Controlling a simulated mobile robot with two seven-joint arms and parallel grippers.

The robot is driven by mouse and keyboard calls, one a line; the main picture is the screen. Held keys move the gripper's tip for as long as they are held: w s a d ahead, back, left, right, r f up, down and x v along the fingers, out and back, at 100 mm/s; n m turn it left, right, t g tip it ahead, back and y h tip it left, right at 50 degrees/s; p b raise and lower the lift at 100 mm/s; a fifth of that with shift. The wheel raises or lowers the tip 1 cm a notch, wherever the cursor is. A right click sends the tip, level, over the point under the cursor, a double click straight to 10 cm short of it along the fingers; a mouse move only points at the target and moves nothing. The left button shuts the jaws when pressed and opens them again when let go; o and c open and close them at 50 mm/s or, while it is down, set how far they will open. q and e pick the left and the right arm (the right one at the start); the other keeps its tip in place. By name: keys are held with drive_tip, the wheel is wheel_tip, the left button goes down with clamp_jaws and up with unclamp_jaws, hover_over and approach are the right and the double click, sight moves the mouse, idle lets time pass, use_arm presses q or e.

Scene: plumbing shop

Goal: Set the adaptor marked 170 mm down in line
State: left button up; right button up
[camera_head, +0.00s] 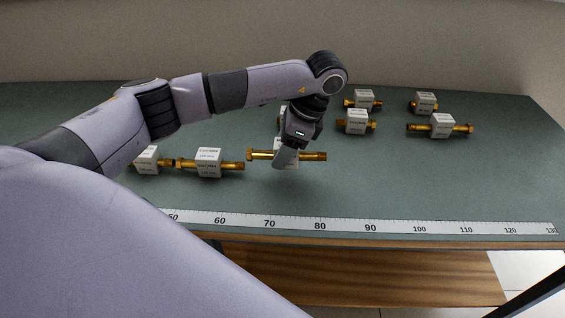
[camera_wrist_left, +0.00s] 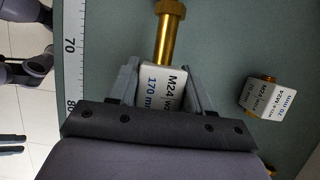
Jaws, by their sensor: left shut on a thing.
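The adaptor marked 170 mm (camera_wrist_left: 162,76) is a brass piece with a white block label reading M24 and 170 mm. My left gripper (camera_wrist_left: 163,85) is shut on its white block, one finger on each side. In the head view the held adaptor (camera_head: 316,156) lies crosswise at the gripper (camera_head: 286,155), close to or on the green bench; I cannot tell whether it touches. Two adaptors are at its left: one with a white block (camera_head: 208,162) and another white-block one (camera_head: 147,160), roughly in a row with it.
A white ruler strip (camera_head: 370,228) runs along the front edge of the green bench (camera_head: 400,185). At the back right stand several white-block adaptors, including one (camera_head: 442,126) and one (camera_head: 356,121). Another adaptor (camera_wrist_left: 265,98) lies beside my gripper. The bench right of the held adaptor is clear.

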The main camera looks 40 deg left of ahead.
sight(304, 153)
use_arm(q)
drive_tip(key=shift+f, duration=1.8)
drive_tip(key=shift+f, duration=0.1)
drive_tip(key=o, duration=1.2)
drive_tip(key=p+v, duration=0.1)
drive_tip(key=v, duration=1.1)
